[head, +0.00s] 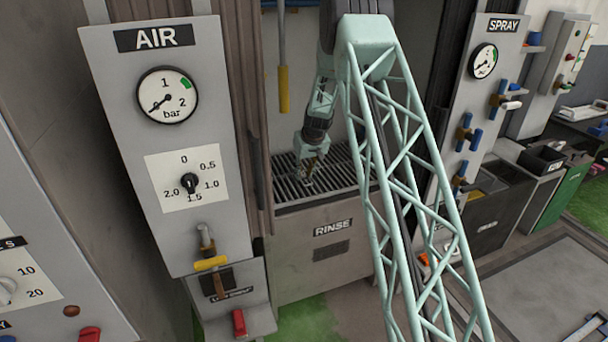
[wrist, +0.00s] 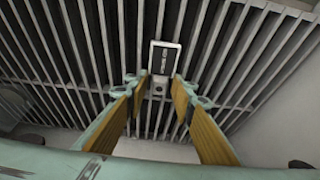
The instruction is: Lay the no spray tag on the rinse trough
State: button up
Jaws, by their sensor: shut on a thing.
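The no spray tag (wrist: 164,58), a small dark plate with a pale border and a narrow grey lower end, shows in the wrist view. My gripper (wrist: 158,86) is shut on its lower end, with one yellow-padded finger on each side. The rinse trough (head: 300,252) is a grey box marked RINSE, with a slatted grate on top. In the head view my gripper (head: 311,170) is low over the grate's left part. The tag is over the slats; I cannot tell whether it touches them. The tag is too small to make out in the head view.
The AIR panel (head: 212,110) stands at the left, with a gauge, dial and yellow-handled valve. The SPRAY panel (head: 477,95) stands at the right. A yellow-handled rod (head: 283,88) hangs behind the trough. My lattice arm crosses in front of the trough's right side.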

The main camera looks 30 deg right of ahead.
aim_at(308, 183)
jog(key=shift+f, duration=0.15)
jog(key=o, duration=0.7)
jog(key=shift+c, duration=0.2)
jog(key=shift+r, duration=0.25)
jog(key=shift+s+r, duration=0.1)
jog(key=shift+r, duration=0.1)
jog(key=p+v, duration=0.1)
jog(key=v, duration=1)
jog(key=shift+r, duration=0.15)
jog(key=shift+s, duration=0.15)
